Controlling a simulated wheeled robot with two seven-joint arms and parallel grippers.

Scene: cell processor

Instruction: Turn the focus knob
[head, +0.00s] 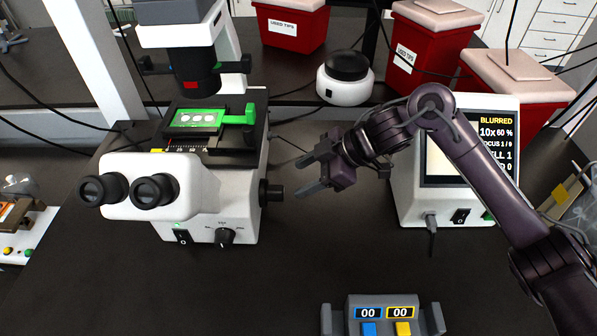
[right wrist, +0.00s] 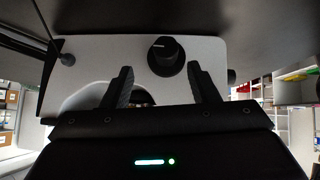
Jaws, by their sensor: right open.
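The white microscope (head: 200,205) stands at left of centre in the head view. Its black focus knob (head: 271,192) sticks out from its right side. My right gripper (head: 301,177) is to the right of the knob, open and empty, with its fingers pointing left. A gap separates the fingertips from the knob. In the right wrist view a black knob with a white mark (right wrist: 166,56) appears beyond and between the open fingers (right wrist: 162,84), on a pale panel. A screen (head: 485,145) reads "BLURRED", 10x, 60% and focus 1/9. My left gripper is not in view.
A green slide holder (head: 197,120) sits on the microscope stage. A second black knob (head: 225,237) and a switch (head: 182,237) are on its front. A white round device (head: 345,82) and red bins (head: 435,50) stand behind. A counter box (head: 382,305) is at the front. Bare table lies between.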

